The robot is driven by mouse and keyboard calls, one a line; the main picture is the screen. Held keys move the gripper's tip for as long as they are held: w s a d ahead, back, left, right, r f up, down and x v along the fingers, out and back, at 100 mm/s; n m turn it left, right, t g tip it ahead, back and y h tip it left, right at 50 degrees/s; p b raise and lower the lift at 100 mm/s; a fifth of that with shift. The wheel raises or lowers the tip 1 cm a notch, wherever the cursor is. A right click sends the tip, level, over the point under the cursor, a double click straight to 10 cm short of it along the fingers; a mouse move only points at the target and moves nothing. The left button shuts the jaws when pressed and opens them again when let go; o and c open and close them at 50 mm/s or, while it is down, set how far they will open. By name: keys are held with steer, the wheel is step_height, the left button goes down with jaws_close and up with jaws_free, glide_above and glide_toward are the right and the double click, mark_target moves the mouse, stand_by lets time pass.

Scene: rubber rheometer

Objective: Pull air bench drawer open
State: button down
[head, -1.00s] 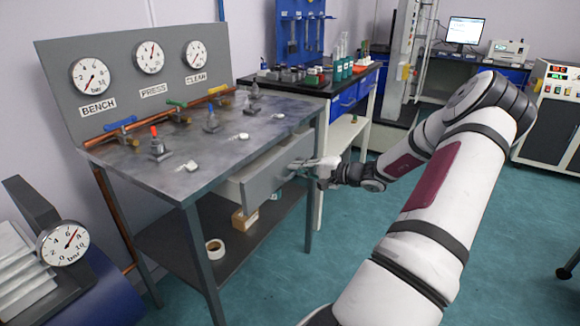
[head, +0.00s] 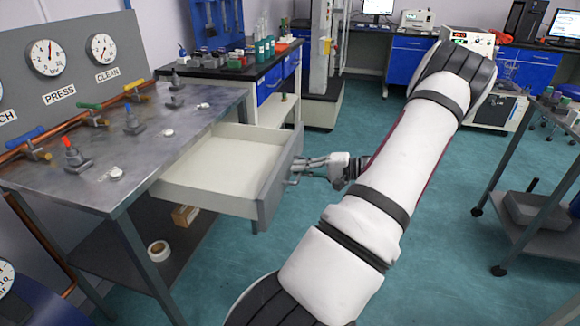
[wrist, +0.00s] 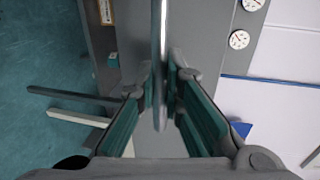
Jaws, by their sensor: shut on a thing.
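The air bench (head: 85,150) stands at the left in the head view, with a grey metal top. Its drawer (head: 225,165) is pulled well out toward the right, and its pale inside looks empty. The grey drawer front (head: 275,185) faces my arm. My gripper (head: 300,168) is at the drawer front, shut on the handle. In the wrist view the handle (wrist: 161,60) is a bright upright bar between the fingers of my gripper (wrist: 161,95). The exact finger contact is small in the head view.
Gauges (head: 47,57) and small valves line the back of the bench. A tape roll (head: 158,250) and a box (head: 184,215) lie on the lower shelf. A grey cart (head: 545,215) stands at the right.

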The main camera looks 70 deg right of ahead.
steer(key=shift+s, duration=0.1)
steer(key=c, duration=1.7)
jaws_free()
steer(key=shift+s, duration=0.15)
steer(key=v, duration=1.1)
steer(key=shift+s, duration=0.35)
steer(key=shift+d, duration=0.1)
